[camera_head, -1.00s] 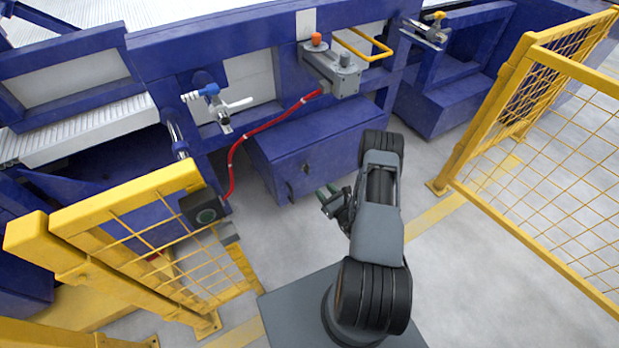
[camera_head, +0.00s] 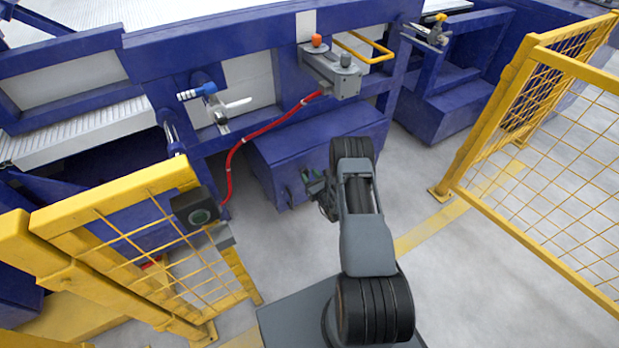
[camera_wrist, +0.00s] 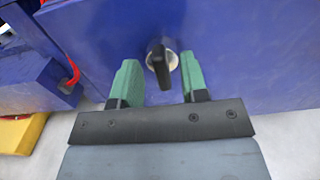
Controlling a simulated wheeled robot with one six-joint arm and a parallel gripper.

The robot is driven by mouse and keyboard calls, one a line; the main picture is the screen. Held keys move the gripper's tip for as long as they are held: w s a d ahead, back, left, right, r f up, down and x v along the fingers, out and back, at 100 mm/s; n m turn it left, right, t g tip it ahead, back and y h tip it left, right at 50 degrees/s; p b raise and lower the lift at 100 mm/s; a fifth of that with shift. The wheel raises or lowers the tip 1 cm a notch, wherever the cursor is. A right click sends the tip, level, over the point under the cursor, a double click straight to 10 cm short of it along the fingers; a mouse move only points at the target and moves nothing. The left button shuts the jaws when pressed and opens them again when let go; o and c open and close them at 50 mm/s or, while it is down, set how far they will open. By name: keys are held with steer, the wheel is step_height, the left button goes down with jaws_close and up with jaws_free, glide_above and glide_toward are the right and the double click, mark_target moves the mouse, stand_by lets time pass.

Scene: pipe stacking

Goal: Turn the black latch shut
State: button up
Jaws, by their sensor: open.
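The black latch (camera_wrist: 160,65) is a short dark handle on a round silvery mount, set in the face of a blue box (camera_head: 318,148). In the wrist view it points nearly straight down, tilted slightly. My gripper (camera_wrist: 157,84) has two green fingers, one on each side of the latch's line and spread apart. The latch lies ahead of and between the fingertips, with no visible contact. In the head view my gripper (camera_head: 308,182) is in front of the blue box's face, and I cannot make out the latch there.
A red hose (camera_head: 232,165) runs left of the box up to a grey control unit (camera_head: 331,72). A yellow mesh fence (camera_head: 150,245) with a dark button box (camera_head: 195,207) stands at left. Another yellow fence (camera_head: 540,170) stands at right. Open floor lies right of my arm.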

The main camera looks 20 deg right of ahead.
steer(key=shift+w, duration=0.3)
jaws_close()
stand_by(0.3)
